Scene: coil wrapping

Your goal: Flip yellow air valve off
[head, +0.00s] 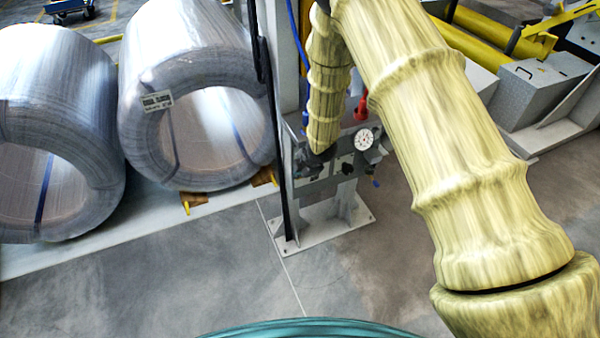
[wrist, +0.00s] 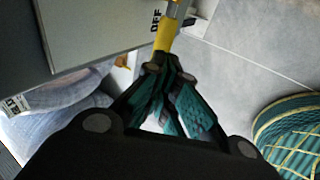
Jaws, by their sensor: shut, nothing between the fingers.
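The yellow valve lever (wrist: 165,36) shows at the top of the wrist view, beside a grey plate marked OFF (wrist: 155,20). My gripper (wrist: 167,74) is shut and empty, with its fingertips close to the near end of the lever. I cannot tell whether they touch it. In the head view, my forearm reaches down to the valve stand (head: 340,185), which carries a round white gauge (head: 364,138) and a red part (head: 362,108). The yellow lever cannot be made out there, and my gripper is mostly hidden.
Two large wrapped wire coils (head: 200,95) (head: 60,130) lie on a pale platform left of the stand. A dark vertical post (head: 272,120) stands just left of the valve stand. Grey machinery (head: 530,90) is at the upper right. The floor in front is clear.

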